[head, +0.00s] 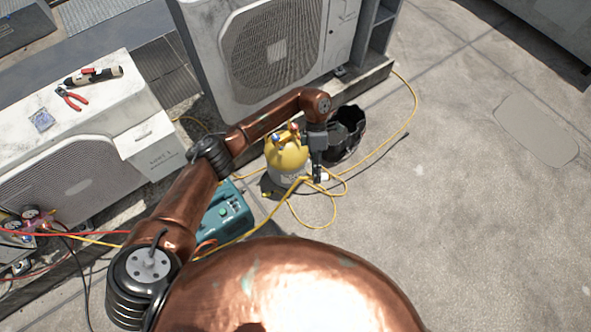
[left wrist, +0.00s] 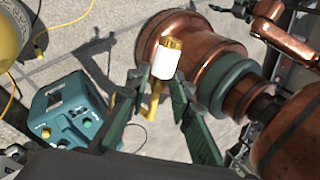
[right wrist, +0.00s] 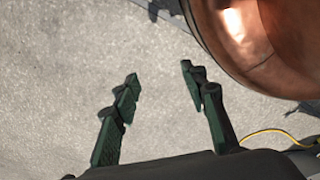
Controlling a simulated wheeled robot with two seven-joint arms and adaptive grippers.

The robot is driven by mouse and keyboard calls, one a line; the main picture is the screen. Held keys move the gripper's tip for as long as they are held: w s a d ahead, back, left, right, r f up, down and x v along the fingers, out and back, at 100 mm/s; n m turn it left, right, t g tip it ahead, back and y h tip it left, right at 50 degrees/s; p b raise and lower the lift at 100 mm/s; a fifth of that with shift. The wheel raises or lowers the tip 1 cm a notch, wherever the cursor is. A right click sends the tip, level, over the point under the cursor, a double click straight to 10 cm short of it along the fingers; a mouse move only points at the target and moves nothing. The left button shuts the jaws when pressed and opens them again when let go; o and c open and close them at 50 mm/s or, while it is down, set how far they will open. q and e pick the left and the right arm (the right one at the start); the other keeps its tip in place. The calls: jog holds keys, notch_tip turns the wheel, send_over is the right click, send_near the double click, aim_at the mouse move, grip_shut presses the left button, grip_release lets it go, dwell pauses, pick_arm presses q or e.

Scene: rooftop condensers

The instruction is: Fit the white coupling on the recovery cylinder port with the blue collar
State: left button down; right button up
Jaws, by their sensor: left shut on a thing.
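The recovery cylinder (head: 287,158), yellow on top and pale below, stands on the ground. A small blue collar (head: 277,138) shows on its top, with a red part near it. My left gripper (head: 320,172) is just right of the cylinder, apart from its top. In the left wrist view, its fingers (left wrist: 159,88) are shut on the white coupling (left wrist: 168,60), which has a brass end and a yellow hose. The cylinder's yellow side (left wrist: 10,38) shows at that view's left edge; its ports are not seen there. My right gripper (right wrist: 160,74) is open and empty above bare ground.
A teal machine (head: 226,214) stands left of the cylinder, and a black bucket (head: 347,130) behind it at right. Yellow hose (head: 312,222) loops on the ground. Condensers (head: 262,45) stand behind and left (head: 75,185). Open ground lies at right.

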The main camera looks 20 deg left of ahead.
aim_at(281, 148)
pick_arm(q)
jog(key=w+a+f+n+t+h+b, duration=0.1)
jog(key=w+a+f+n+t+b, duration=0.3)
jog(key=f+n, duration=0.4)
jog(key=w+a+f+n+t+h+b, duration=0.2)
jog(key=w+a+f+n+t+b, duration=0.3)
jog(key=f+n, duration=0.3)
jog(key=w+a+f+n+t+h+b, duration=0.2)
jog(key=w+a+f+n+t+b, duration=0.3)
jog(key=f+n, duration=0.3)
jog(key=shift+a+f+t+b, duration=0.35)
jog(key=shift+a+f+t, duration=0.25)
jog(key=shift+f, duration=0.25)
pick_arm(e)
jog(key=w+a+r+g, duration=0.1)
jog(key=w+a+r, duration=0.1)
jog(key=w+r, duration=0.4)
notch_tip(281, 148, up, 4)
jog(key=shift+a+f+y, duration=0.15)
jog(key=shift+a+y, duration=0.1)
jog(key=shift+y, duration=0.05)
pick_arm(q)
jog(key=shift+r+p, duration=0.1)
jog(key=shift+p, duration=0.25)
pick_arm(e)
jog(key=shift+a+r, duration=0.1)
jog(key=shift+r, duration=0.25)
